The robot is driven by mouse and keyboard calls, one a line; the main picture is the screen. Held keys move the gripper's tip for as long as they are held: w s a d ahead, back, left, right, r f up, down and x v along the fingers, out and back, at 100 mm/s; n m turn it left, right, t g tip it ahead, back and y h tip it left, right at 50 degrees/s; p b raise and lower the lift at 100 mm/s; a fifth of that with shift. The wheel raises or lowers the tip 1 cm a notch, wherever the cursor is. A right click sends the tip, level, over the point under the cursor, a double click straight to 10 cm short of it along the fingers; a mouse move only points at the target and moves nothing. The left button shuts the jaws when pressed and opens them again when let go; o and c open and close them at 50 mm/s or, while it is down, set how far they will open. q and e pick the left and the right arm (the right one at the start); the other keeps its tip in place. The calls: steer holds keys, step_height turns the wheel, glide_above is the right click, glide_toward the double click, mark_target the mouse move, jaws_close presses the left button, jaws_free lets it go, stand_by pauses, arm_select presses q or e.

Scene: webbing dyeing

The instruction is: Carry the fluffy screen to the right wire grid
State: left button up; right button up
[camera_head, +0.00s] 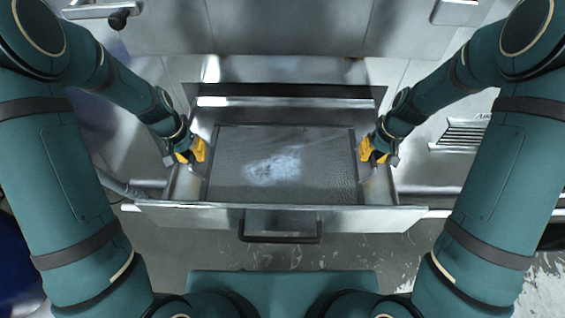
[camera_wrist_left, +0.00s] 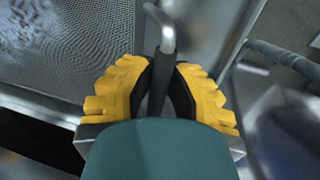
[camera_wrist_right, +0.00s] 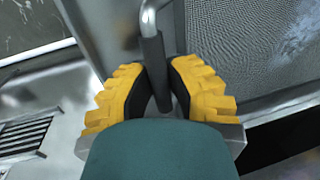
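The screen (camera_head: 230,175) is a dark-framed mesh panel with a white fluffy patch near its middle. It lies level inside an open metal drawer. My left gripper (camera_head: 190,154) is at its left side, with yellow fingers closed around an upright grey handle (camera_wrist_left: 167,42). My right gripper (camera_head: 373,152) is at its right side, closed in the same way around another handle (camera_wrist_right: 150,45). The mesh also shows in the left wrist view (camera_wrist_left: 60,45) and in the right wrist view (camera_wrist_right: 240,40). No wire grid is recognizable.
The drawer's front wall (camera_head: 170,214) with a dark pull handle (camera_head: 280,239) stands between the screen and my body. A metal cabinet (camera_head: 280,68) rises behind. A vented metal panel (camera_head: 465,133) lies at right. Stained floor (camera_head: 180,258) shows below the drawer.

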arm_select(q)
steer(key=shift+r, duration=0.15)
jaws_close()
arm_select(e)
steer(key=shift+r, duration=0.15)
jaws_close()
